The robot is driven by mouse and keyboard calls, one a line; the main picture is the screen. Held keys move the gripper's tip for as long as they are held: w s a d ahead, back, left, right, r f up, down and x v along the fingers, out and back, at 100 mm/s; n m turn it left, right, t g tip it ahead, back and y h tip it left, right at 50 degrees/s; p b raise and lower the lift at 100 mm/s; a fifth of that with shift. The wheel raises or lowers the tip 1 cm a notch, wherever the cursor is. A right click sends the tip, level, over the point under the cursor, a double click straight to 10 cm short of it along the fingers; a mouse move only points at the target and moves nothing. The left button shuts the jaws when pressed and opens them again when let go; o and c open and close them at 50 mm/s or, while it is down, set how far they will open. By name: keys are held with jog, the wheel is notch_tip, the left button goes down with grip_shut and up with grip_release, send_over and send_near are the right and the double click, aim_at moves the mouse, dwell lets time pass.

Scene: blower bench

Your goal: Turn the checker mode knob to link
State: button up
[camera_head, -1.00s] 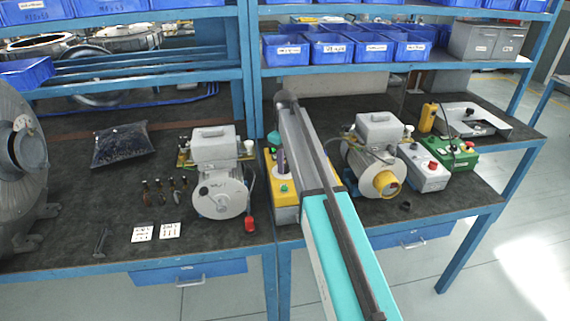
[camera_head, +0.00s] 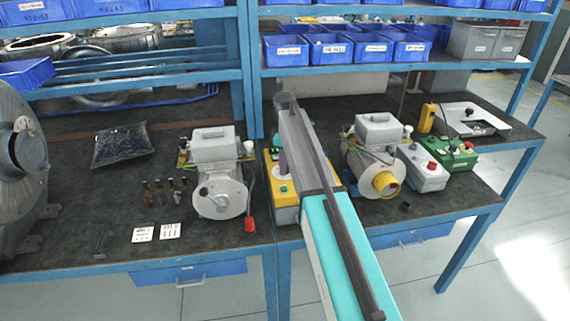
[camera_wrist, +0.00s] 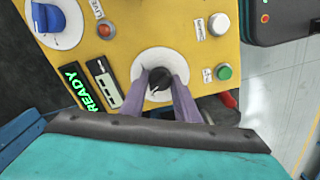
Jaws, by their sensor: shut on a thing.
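The yellow checker box (camera_head: 286,213) stands on the bench, partly hidden behind my arm in the head view. In the wrist view its yellow panel (camera_wrist: 118,57) fills the upper middle. A dark knob (camera_wrist: 160,80) sits on a round white dial (camera_wrist: 147,60). My gripper (camera_wrist: 162,88) has its purple fingers shut on this knob, one on each side. The fingers hide part of the dial, and I cannot read the knob's setting. A blue knob (camera_wrist: 46,18) on another white dial is at the upper left. A green READY display (camera_wrist: 80,90) is lit.
A green button (camera_wrist: 223,72) and a white button (camera_wrist: 218,24) are right of the dial. Blower motors stand left (camera_head: 220,190) and right (camera_head: 372,165) of the box. A grey control box (camera_head: 425,170) and a green one (camera_head: 458,155) are farther right.

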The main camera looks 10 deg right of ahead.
jog(key=n, duration=0.5)
dwell(0.4)
jog(key=o, duration=1)
jog(key=shift+o, duration=0.2)
notch_tip(320, 180, up, 14)
jog(key=b, duration=0.2)
jog(key=shift+f, duration=0.15)
dwell(0.4)
